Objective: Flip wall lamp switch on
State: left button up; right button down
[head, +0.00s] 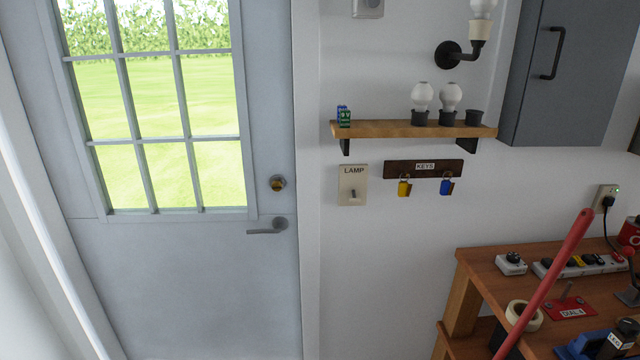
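The lamp switch (353,185) is a beige wall plate labelled LAMP with a small dark toggle (353,194). It is on the white wall, right of the door frame and below the shelf's left end. I cannot tell the toggle's position for certain. The wall lamp (463,50) has a black bracket and a pale bulb at the top of the view, partly cut off. Neither gripper is in the head view.
A grey door (190,270) with a lever handle (268,228) is at left. A wooden shelf (400,129) holds bulbs above the switch. A key rack (391,169) hangs right of it. A cluttered workbench (490,266) and a slanted red pole (545,285) are lower right.

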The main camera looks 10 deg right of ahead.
aim_at(354, 199)
jog(key=i+l+u, duration=0.1)
jog(key=i, duration=0.35)
jog(key=i+l+u, duration=0.1)
jog(key=i, duration=0.35)
